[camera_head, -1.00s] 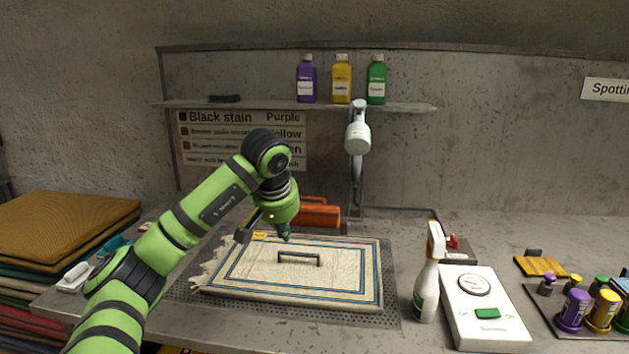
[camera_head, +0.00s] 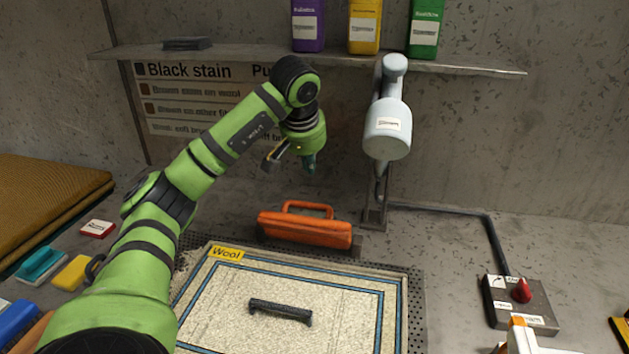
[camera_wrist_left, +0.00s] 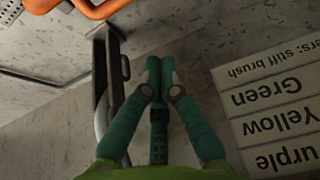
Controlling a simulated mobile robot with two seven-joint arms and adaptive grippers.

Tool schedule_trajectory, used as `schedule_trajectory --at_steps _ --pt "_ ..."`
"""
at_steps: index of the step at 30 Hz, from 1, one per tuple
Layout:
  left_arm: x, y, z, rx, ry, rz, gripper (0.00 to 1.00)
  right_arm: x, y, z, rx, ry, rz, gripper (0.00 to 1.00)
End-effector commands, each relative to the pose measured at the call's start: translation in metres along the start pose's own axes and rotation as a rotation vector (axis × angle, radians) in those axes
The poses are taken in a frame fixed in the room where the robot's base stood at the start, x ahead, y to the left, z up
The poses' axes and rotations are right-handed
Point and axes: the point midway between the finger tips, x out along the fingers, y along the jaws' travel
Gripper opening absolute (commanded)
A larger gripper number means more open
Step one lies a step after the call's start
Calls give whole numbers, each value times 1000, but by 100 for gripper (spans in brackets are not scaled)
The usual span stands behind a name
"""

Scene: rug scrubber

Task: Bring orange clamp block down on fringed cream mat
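The orange clamp block (camera_head: 303,231), with a loop handle on top, sits behind the back edge of the fringed cream mat (camera_head: 340,300). The mat has blue border lines and a yellow "Wool" tag; its left fringe is partly hidden by my left arm. My left gripper (camera_head: 309,165) is in the air above the clamp block, apart from it, with nothing held. In the left wrist view its teal fingers (camera_wrist_left: 161,65) lie close together, and orange tubing-like parts (camera_wrist_left: 90,8) show at the top left, probably the clamp block's handle. My right gripper is not in view.
A black handle (camera_head: 280,311) lies on the mat. A grey lamp-like head (camera_head: 387,130) on a post stands right of my gripper. A shelf (camera_head: 300,58) with bottles is above. A control box with a red knob (camera_head: 520,302) is at right.

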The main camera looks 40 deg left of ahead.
Motion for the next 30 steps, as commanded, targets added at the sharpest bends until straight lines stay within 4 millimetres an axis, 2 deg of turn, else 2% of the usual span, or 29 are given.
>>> schedule_trajectory --at_steps 5,9,17,21,30 --pt "22 0 1 1 -6 0 0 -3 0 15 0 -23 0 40" --pt "51 0 1 0 -6 -2 0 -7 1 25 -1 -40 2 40" --pt "101 0 1 0 -6 0 0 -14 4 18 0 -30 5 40" --pt "85 -1 14 3 0 -1 0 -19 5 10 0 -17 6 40" --pt "73 0 31 0 -1 0 0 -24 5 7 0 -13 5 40"
